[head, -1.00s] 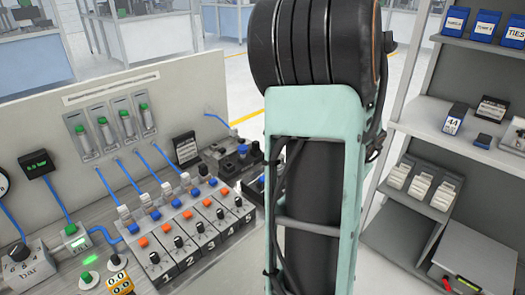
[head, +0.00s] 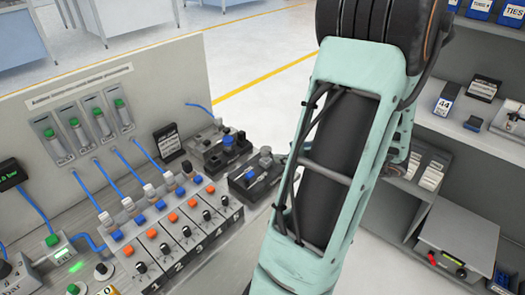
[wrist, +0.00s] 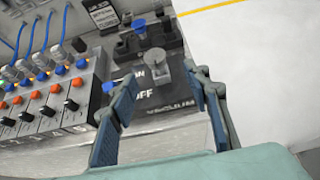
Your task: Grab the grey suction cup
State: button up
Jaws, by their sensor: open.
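A small grey upright piece, which looks like the grey suction cup (wrist: 160,62), stands on a dark box (wrist: 165,100) lettered ON and OFF in the wrist view. It also shows in the head view (head: 265,157), at the right end of the bench, left of my arm. My gripper (wrist: 160,76) is open, with its blue-padded fingers on either side of the grey piece in the picture. Nothing is held between them. I cannot tell how far above the piece the fingertips are. In the head view my gripper is not visible.
A blue-topped piece (wrist: 140,27) stands on a dark block just behind. A row of numbered valve units (head: 175,240) with knobs and blue tubes lies to the left. Shelves (head: 470,130) with boxes stand at the right. Clear floor lies beyond the bench edge.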

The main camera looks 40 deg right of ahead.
aim_at(269, 151)
jog(key=x, duration=0.3)
jog(key=shift+w+a+f, duration=0.1)
jog(key=shift+w+f, duration=0.1)
jog(key=shift+w, duration=0.15)
jog(key=x, duration=0.5)
jog(key=shift+w+a, duration=0.25)
jog(key=shift+w, duration=0.05)
jog(key=shift+c, duration=0.2)
jog(key=c, duration=0.9)
